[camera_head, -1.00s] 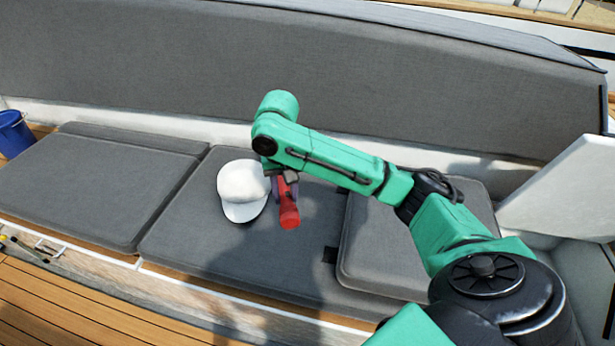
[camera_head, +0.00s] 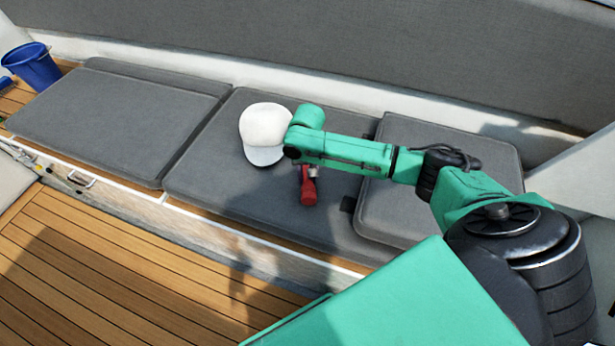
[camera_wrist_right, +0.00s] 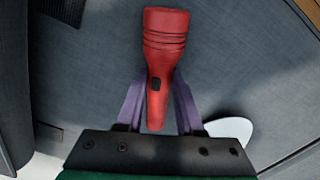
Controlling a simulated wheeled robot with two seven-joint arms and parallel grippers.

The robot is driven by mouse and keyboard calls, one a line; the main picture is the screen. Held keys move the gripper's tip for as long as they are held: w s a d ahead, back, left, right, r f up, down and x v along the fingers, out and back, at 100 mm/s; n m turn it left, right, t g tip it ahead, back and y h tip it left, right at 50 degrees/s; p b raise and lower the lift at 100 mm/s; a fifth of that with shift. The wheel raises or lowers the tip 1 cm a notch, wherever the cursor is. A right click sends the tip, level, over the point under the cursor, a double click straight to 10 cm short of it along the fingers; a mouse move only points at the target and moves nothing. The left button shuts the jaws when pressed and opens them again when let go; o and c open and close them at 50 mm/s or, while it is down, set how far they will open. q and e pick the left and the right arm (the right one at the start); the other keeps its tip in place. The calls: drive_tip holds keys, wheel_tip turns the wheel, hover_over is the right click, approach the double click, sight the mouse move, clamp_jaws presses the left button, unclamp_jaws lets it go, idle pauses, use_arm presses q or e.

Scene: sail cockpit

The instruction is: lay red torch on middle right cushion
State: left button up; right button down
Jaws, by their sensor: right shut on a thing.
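The red torch (camera_head: 308,190) is held in my right gripper (camera_head: 307,172), its head pointing toward the front edge of the bench. In the right wrist view the torch (camera_wrist_right: 165,45) sits between the two purple fingers of the gripper (camera_wrist_right: 158,95), which are shut on its handle. The torch is over the grey middle cushion (camera_head: 225,185); I cannot tell whether it touches it. The gripper itself is mostly hidden under my wrist in the head view. My left gripper is not in view.
A white cap (camera_head: 265,130) lies on the same cushion, just left of my right wrist. A thicker grey cushion (camera_head: 470,150) lies to the right, under my forearm. A left cushion (camera_head: 110,125) is bare. A blue bucket (camera_head: 35,66) stands at the far left.

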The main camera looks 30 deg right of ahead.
drive_tip(key=shift+f, duration=0.15)
drive_tip(key=c, duration=0.5)
unclamp_jaws()
drive_tip(key=shift+c, duration=0.2)
wheel_tip(320, 180, up, 12)
drive_tip(key=p, duration=0.1)
